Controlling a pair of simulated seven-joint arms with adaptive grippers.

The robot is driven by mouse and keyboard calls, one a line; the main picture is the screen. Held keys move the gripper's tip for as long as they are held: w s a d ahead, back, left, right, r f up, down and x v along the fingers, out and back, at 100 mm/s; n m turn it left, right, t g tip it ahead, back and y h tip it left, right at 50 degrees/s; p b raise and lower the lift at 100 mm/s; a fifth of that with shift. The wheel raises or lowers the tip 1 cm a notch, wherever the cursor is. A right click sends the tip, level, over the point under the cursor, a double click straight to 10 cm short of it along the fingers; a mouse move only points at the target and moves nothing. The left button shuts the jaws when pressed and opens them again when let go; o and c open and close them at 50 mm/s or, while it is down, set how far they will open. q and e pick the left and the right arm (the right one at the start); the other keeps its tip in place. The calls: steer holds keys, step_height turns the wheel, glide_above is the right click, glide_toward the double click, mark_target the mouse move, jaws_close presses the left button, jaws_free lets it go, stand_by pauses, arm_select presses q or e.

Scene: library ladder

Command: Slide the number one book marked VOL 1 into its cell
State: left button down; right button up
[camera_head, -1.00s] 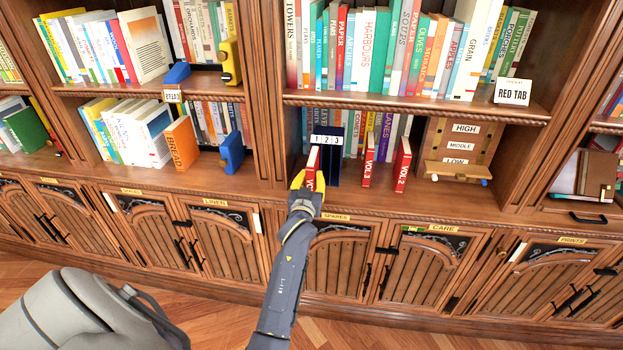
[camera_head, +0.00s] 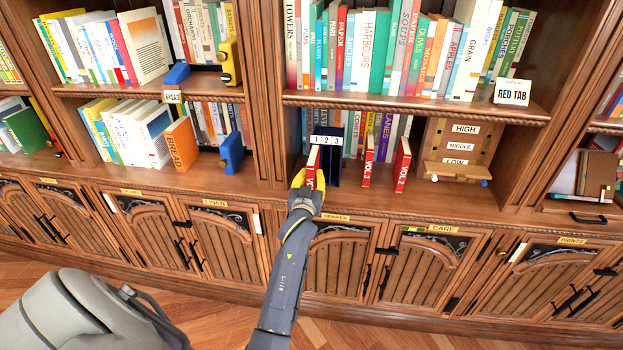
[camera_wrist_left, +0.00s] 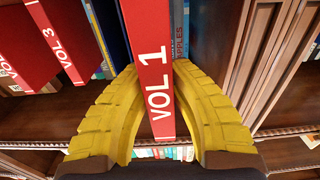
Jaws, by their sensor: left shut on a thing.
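The red VOL 1 book (camera_head: 312,161) stands upright in front of the left end of the dark blue slotted holder (camera_head: 336,172), which carries a white 1 2 3 label (camera_head: 327,141). My left gripper (camera_head: 307,184) is shut on the lower part of this book. In the left wrist view its yellow fingers press both sides of the VOL 1 spine (camera_wrist_left: 156,75). How deep the book sits in cell 1 is hidden. My right gripper is not in view.
Red books VOL 3 (camera_head: 368,162) and VOL 2 (camera_head: 402,166) stand to the right on the same shelf. A wooden HIGH, MIDDLE, LOW stand (camera_head: 458,150) is further right. An upright shelf divider (camera_head: 270,140) is close on the left.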

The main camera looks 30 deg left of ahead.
mark_target(310, 184)
arm_select(q)
steer(key=x, duration=0.7)
stand_by(2.6)
steer(key=c, duration=1.2)
jaws_free()
steer(key=shift+f, duration=0.1)
steer(key=shift+c, duration=0.2)
steer(key=v, duration=1.2)
steer(key=shift+c, duration=0.5)
steer(key=shift+a+f+n, duration=0.55)
steer(key=shift+f+n, duration=0.05)
steer(key=shift+f, duration=0.1)
jaws_close()
steer(key=shift+x, duration=3)
